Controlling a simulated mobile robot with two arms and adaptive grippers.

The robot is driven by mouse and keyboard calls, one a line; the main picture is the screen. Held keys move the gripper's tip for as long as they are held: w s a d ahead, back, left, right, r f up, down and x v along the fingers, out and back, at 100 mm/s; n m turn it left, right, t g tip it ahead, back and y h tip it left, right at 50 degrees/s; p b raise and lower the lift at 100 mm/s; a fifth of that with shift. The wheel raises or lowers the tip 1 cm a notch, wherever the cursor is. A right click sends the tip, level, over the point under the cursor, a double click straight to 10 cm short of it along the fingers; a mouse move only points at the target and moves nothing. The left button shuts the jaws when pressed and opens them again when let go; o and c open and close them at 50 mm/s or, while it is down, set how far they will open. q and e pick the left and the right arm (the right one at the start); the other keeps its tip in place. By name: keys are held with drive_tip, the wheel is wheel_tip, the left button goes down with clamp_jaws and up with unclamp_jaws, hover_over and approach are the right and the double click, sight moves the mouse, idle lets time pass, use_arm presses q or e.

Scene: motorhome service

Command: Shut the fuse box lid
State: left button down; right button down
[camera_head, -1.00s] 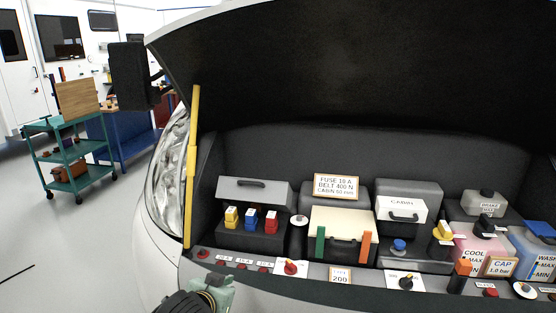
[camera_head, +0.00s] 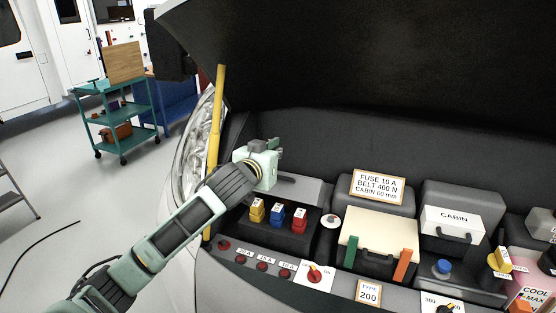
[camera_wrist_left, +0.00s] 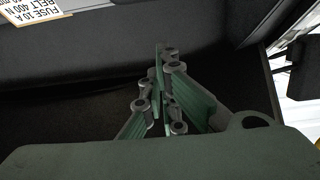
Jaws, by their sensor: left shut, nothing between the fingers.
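The fuse box (camera_head: 262,230) sits at the left of the engine bay in the head view, with yellow, blue and red fuses (camera_head: 278,217) showing in its open front. Its grey lid (camera_head: 302,188) is raised above and behind the fuses. My left gripper (camera_head: 274,147) is over the left part of the lid and hides some of it, including the handle. In the left wrist view its fingers (camera_wrist_left: 165,70) are shut with nothing between them. I cannot tell whether it touches the lid. My right gripper is not in view.
A yellow prop rod (camera_head: 215,120) stands left of the fuse box, under the raised dark hood (camera_head: 360,60). A cream-lidded box (camera_head: 378,237) and a CABIN box (camera_head: 452,222) are to the right. A red knob (camera_head: 314,274) and several red buttons line the front ledge.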

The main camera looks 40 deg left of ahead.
use_arm(q)
drive_tip(key=w+f+p, duration=0.1)
drive_tip(key=w+f, duration=0.1)
drive_tip(key=f, duration=0.1)
drive_tip(key=shift+a+p, duration=0.15)
drive_tip(key=shift+p, duration=0.2)
drive_tip(key=shift+s+f, duration=0.3)
drive_tip(key=shift+f, duration=0.25)
